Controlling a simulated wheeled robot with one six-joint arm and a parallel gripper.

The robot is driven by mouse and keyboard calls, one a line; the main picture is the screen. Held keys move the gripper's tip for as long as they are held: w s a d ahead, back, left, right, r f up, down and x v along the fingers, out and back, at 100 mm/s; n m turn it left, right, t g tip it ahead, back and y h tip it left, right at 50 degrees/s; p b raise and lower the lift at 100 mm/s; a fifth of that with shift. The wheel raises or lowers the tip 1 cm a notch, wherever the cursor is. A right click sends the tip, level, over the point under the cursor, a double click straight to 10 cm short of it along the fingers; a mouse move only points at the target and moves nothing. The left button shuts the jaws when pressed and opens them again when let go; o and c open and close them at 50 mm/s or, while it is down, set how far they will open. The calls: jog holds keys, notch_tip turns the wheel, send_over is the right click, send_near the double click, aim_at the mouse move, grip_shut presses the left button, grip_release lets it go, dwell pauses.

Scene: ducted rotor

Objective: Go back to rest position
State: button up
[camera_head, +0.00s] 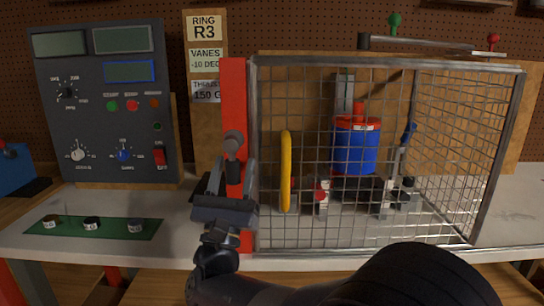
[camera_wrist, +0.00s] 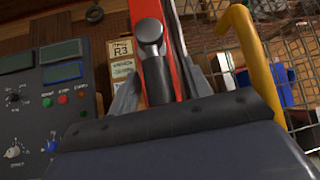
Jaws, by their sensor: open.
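My gripper (camera_head: 233,172) is raised in front of the red post (camera_head: 234,88) at the cage's left edge. Its two fingers are spread apart. A grey round-headed lever (camera_head: 233,143) shows between the fingers, in front of the red post. The lever also shows in the wrist view (camera_wrist: 149,34), between the fingertips (camera_wrist: 158,75). No finger is clearly seen touching it. My dark arm reaches in from the bottom of the head view.
The wire mesh cage (camera_head: 390,62) with a yellow handle (camera_head: 285,170) stands just right of my gripper. A blue and red rotor unit (camera_head: 356,148) is inside. A control panel (camera_head: 100,120) stands at left, behind a green mat (camera_head: 65,228) on the bench (camera_head: 180,215).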

jog(key=shift+a+m+h, duration=0.15)
jog(key=shift+m+h, duration=0.35)
jog(key=shift+n, duration=0.3)
jog(key=shift+s+f+y, duration=0.25)
jog(key=shift+f+y, duration=0.05)
jog(key=shift+y, duration=0.2)
jog(key=v, duration=1)
jog(key=shift+h, duration=0.3)
jog(key=x, duration=1)
jog(key=shift+w+r, duration=0.15)
jog(key=shift+r, duration=0.05)
jog(key=shift+w+m+h, duration=0.15)
jog(key=shift+m+h, duration=0.25)
jog(key=shift+m, duration=0.1)
jog(key=shift+a+m+g+h+b, duration=0.2)
jog(key=shift+m+g+h, duration=0.2)
jog(key=shift+m+h, duration=0.4)
jog(key=shift+a+m+g+h+b, duration=0.2)
jog(key=shift+m+g+h, duration=0.2)
jog(key=shift+m+h, duration=0.35)
jog(key=shift+r, duration=0.1)
